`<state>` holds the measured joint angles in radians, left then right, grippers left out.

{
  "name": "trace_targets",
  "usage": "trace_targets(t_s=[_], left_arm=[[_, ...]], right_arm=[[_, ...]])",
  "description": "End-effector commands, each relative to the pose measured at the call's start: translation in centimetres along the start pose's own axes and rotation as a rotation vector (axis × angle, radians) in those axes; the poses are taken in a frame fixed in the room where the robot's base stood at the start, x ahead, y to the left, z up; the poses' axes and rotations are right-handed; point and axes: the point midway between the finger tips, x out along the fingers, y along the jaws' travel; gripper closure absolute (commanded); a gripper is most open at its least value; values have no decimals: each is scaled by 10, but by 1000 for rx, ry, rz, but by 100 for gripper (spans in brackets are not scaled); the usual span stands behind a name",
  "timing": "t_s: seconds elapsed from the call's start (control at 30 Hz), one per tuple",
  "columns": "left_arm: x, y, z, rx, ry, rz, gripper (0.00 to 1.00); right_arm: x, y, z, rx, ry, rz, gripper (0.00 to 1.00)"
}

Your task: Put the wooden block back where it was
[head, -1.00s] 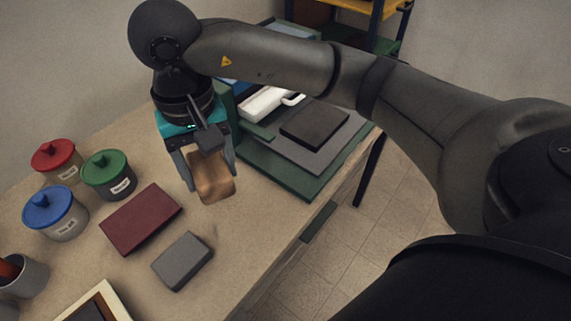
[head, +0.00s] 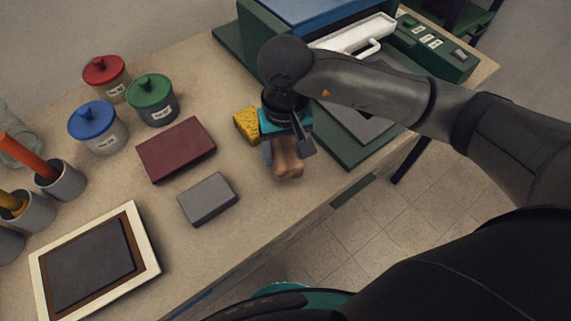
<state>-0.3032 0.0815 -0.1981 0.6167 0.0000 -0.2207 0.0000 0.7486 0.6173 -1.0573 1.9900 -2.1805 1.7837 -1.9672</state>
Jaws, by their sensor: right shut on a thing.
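The wooden block (head: 288,168) is light brown and held in my right gripper (head: 287,156) in the head view. The gripper points down, its fingers on either side of the block. The block is over the bare table, near its front edge, right of the grey block and left of the green machine. I cannot tell whether its lower end touches the table. My left gripper is not in view.
A grey block (head: 207,199) and a maroon block (head: 176,148) lie to the left. A yellow sponge (head: 246,125) lies just behind the gripper. Lidded jars (head: 152,101), tool cups (head: 60,182) and a framed tray (head: 150,262) stand farther left. The green machine (head: 355,158) is close on the right.

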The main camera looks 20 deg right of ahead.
Motion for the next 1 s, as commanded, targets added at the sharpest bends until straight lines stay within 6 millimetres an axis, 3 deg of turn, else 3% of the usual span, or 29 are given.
trace_targets(t_s=[0.2, 0.43, 0.87, 0.9, 1.0], left_arm=[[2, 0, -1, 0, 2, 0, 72], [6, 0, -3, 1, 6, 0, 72], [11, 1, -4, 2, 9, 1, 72], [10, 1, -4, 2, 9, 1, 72], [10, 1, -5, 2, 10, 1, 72]], right_arm=[[16, 0, 0, 0, -1, -1, 84], [49, 0, 0, 2, -2, 0, 84], [55, 0, -1, 1, 2, -1, 84], [54, 0, -1, 1, 1, -1, 28], [54, 0, 0, 1, 1, 0, 17]])
